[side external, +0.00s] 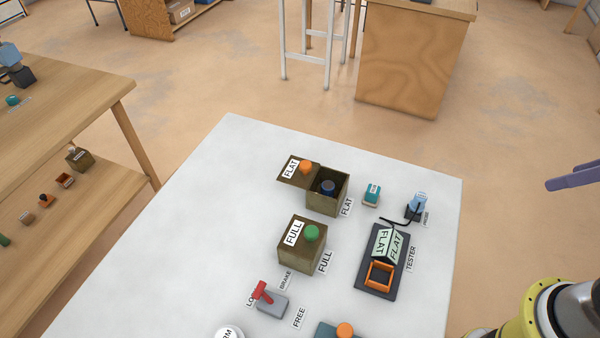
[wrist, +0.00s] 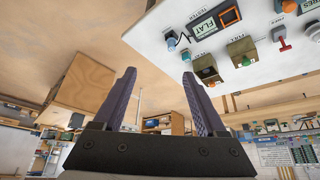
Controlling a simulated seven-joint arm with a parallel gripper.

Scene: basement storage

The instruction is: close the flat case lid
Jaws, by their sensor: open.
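The flat case (side external: 328,200) is an olive box on the white table, labelled FLAT. Its lid (side external: 290,178), with an orange knob and a FLAT label, sits displaced to the left, so the box is partly open. A dark blue round thing (side external: 327,187) shows inside. The case also appears in the wrist view (wrist: 207,74), beyond the right finger and partly hidden by it. My gripper (wrist: 159,75) is open and empty, away from the case.
The full case (side external: 301,252), closed with a green knob, stands just in front of the flat case. A tester (side external: 364,275), a teal block (side external: 371,195) and a blue-grey probe (side external: 416,206) stand to the right. A red-handled brake lever (side external: 270,300) is nearer the front. The table's left is clear.

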